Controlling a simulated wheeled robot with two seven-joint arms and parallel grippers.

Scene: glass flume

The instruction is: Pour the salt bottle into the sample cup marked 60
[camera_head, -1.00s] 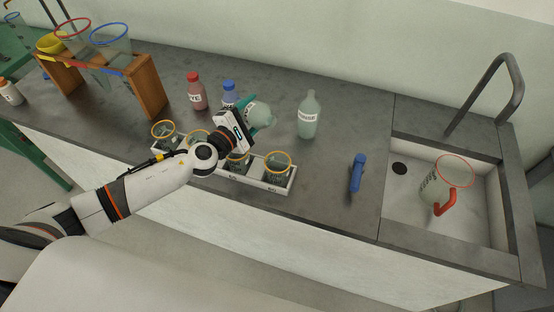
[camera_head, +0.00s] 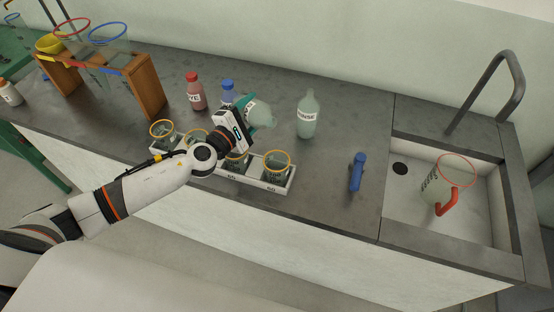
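My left gripper (camera_head: 248,105) is shut on a pale green translucent bottle (camera_head: 262,115) with a partly hidden white label. The bottle is tipped over, held above the counter behind the cup tray; its label is too covered to read fully. A white tray (camera_head: 284,188) holds a row of clear cups with orange rims. The rightmost cup (camera_head: 276,168) stands upright below and to the right of the bottle. The tray's front labels are small; the one under the rightmost cup seems to read 60. My arm partly hides the middle cups. My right gripper is not in view.
A rinse bottle (camera_head: 307,115), a red dye bottle (camera_head: 195,92) and a blue-capped bottle (camera_head: 228,93) stand behind. A wooden rack (camera_head: 150,88) with funnels stands left.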

